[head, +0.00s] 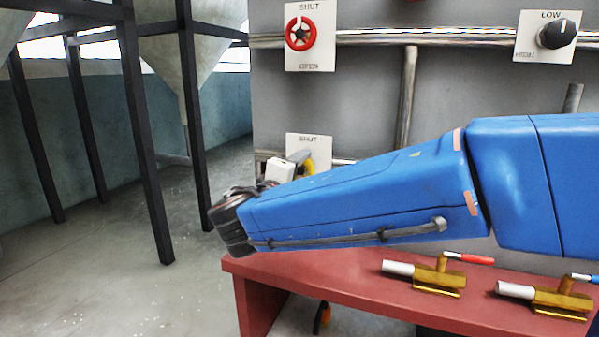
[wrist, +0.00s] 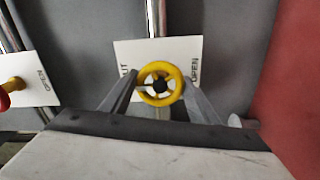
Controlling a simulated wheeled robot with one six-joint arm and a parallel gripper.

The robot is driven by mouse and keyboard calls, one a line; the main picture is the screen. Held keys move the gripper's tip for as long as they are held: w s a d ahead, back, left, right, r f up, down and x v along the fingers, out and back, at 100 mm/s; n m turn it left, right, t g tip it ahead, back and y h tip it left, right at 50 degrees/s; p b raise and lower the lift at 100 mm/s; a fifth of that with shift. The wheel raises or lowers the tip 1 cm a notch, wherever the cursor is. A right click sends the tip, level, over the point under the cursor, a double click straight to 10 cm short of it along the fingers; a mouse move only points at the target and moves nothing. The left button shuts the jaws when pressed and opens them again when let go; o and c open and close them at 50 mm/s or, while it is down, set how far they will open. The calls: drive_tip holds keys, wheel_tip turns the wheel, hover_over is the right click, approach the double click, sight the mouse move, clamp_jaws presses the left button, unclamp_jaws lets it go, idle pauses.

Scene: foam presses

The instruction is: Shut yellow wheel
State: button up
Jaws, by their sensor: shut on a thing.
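The yellow wheel (wrist: 160,66) has a black hub and spokes and sits on a white plate (wrist: 125,56) marked OPEN on the right and, partly covered, SHUT on the left in the wrist view. My gripper (wrist: 160,84) has one finger on each side of the wheel's rim and is shut on it. In the head view only a bit of the yellow wheel (head: 309,166) shows behind my gripper (head: 300,158). My blue arm hides the lower part of its plate (head: 308,140). How far the wheel is turned is not clear.
A red wheel (head: 300,32) is on a plate above, and a black knob (head: 556,34) is at upper right. Pipes cross the grey panel. Brass valves (head: 435,274) lie on the red bench (head: 330,268). Dark hopper legs (head: 145,140) stand at left over open floor.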

drive_tip(key=o, duration=1.1)
drive_tip(key=shift+c, duration=0.2)
drive_tip(key=v, duration=1.7)
drive_tip(key=shift+s, duration=0.2)
